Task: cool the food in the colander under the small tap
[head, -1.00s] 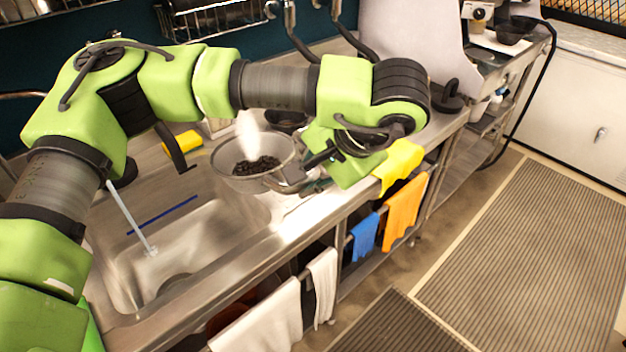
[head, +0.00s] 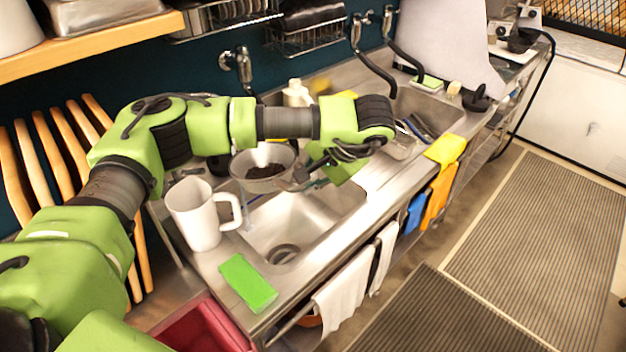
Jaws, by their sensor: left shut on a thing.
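A grey metal colander (head: 255,186) holds a heap of dark beans (head: 266,171). My left gripper (head: 301,178) is shut on the colander's right side and holds it above the back of the near sink (head: 300,222). A dark wall tap (head: 243,68) stands behind this sink; its lower part is hidden by my left arm. I cannot tell whether water touches the beans. My right gripper is out of view.
A white pitcher (head: 197,215) and a green sponge (head: 247,283) sit on the counter left of the sink. A white bottle (head: 296,94) stands behind my arm. Two more taps (head: 372,66) serve the far sink. Cloths (head: 350,280) hang along the front rail.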

